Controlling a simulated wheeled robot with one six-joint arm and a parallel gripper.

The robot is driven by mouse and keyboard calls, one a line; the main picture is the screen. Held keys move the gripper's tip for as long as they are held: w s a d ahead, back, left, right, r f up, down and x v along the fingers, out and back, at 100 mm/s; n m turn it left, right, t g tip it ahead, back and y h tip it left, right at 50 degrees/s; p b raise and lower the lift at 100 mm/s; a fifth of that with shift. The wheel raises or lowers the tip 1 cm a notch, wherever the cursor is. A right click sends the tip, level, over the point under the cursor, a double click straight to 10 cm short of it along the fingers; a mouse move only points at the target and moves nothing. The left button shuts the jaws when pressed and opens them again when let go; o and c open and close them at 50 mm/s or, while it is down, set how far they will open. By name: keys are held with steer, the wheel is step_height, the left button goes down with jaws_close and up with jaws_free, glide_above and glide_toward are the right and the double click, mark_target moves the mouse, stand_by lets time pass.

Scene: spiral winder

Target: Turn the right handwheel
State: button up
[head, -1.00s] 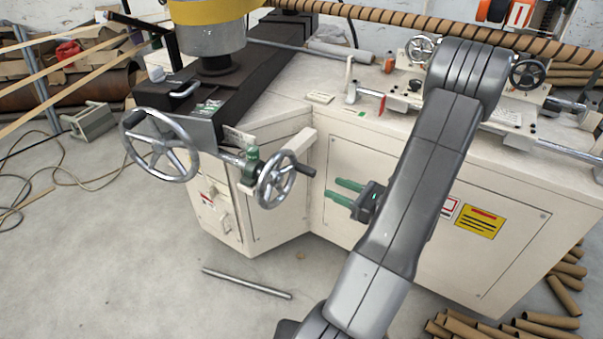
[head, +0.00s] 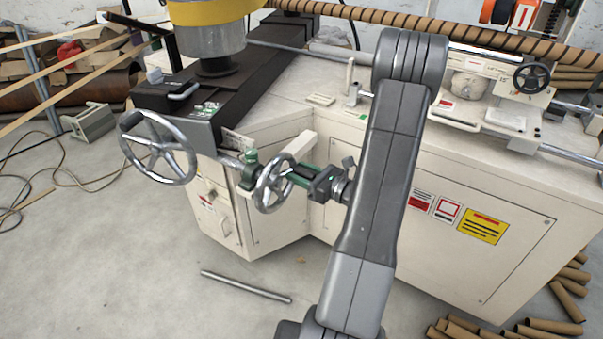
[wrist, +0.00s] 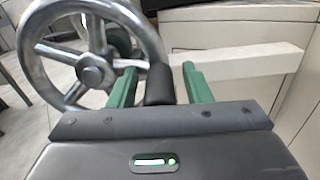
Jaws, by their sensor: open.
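The right handwheel (head: 272,185) is a silver spoked wheel on the front of the machine, right of a larger silver handwheel (head: 160,147). In the wrist view the right handwheel (wrist: 90,62) fills the upper left, its black handle (wrist: 160,85) pointing toward me. My gripper (head: 293,173) has green fingers and reaches the wheel from the right. In the wrist view my gripper (wrist: 158,75) is open, with one finger on each side of the handle. I cannot tell whether either finger touches it. In the head view the handle is mostly hidden by the gripper.
A beige bar (head: 292,150) projects just behind the wheel; it also shows behind the right finger in the wrist view (wrist: 260,60). The machine cabinet (head: 340,160) stands behind my arm. A metal rod (head: 245,286) lies on the floor. Cardboard tubes (head: 480,328) lie at lower right.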

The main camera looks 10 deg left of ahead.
mark_target(280, 159)
steer(key=shift+c, duration=0.2)
jaws_close()
steer(key=shift+r, duration=0.15)
step_height(280, 159, up, 2)
steer(key=n+b, duration=0.3)
steer(key=shift+n, duration=0.4)
steer(key=s+r+n+b, duration=0.1)
steer(key=n+b, duration=0.2)
steer(key=s+r+n+b, duration=0.1)
steer(key=r+n+b, duration=0.1)
steer(key=n, duration=0.1)
steer(key=s+a+r+n+b, duration=0.1)
steer(key=n+b, duration=0.2)
steer(key=shift+s+a+r+b, duration=0.1)
steer(key=shift+s+r+b, duration=0.05)
steer(key=shift+r+b, duration=0.2)
steer(key=s+n+b, duration=0.1)
steer(key=n+b, duration=0.1)
steer(key=s+r+n+b, duration=0.1)
steer(key=n+b, duration=0.1)
steer(key=s+a+n+b, duration=0.1)
steer(key=b, duration=0.1)
steer(key=shift+s+a+r+n+b, duration=0.15)
steer(key=shift+r+n+b, duration=0.1)
steer(key=shift+n+b, duration=0.15)
steer(key=shift+r, duration=0.1)
